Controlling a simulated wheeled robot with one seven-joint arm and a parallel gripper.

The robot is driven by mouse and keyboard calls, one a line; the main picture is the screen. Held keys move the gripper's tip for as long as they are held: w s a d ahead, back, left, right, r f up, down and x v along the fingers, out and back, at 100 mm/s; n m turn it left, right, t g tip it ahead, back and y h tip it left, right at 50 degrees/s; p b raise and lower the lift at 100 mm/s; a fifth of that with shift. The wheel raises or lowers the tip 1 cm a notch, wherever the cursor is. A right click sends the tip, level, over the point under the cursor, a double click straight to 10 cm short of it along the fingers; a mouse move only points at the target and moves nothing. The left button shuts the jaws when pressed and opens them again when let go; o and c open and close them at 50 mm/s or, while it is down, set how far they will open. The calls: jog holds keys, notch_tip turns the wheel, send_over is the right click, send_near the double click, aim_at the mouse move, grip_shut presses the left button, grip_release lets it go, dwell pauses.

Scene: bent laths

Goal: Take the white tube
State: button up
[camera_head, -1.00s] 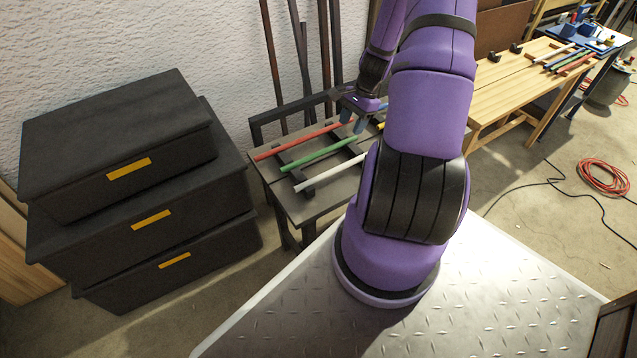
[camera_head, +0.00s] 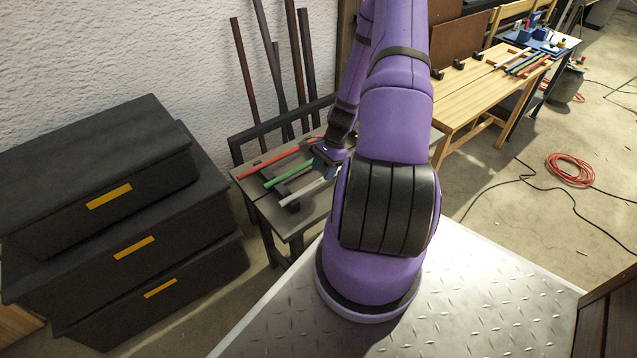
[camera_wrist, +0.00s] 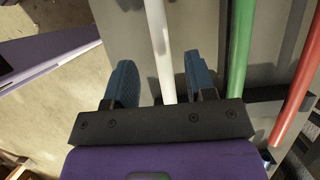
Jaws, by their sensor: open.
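The white tube (camera_head: 308,188) lies on a small dark table across dark supports, at the near side of the red and green tubes. In the wrist view the white tube (camera_wrist: 159,45) runs between the two blue fingertips of my gripper (camera_wrist: 160,82), with a gap on both sides. My gripper (camera_head: 328,160) is open, and in the head view it hangs over the tubes. Part of the white tube is hidden by my arm in the head view. I cannot tell how far the fingers are above it.
The green tube (camera_wrist: 240,45) runs close beside the right finger, with the red tube (camera_wrist: 302,95) farther right. Black drawer boxes (camera_head: 120,230) stand left of the table (camera_head: 285,222). Dark laths (camera_head: 273,85) lean on the wall behind. A wooden bench (camera_head: 470,85) stands right.

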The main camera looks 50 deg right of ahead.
aim_at(319, 180)
jog(key=shift+x, duration=1.8)
jog(key=shift+w, duration=0.1)
jog(key=shift+d, duration=0.1)
grip_shut()
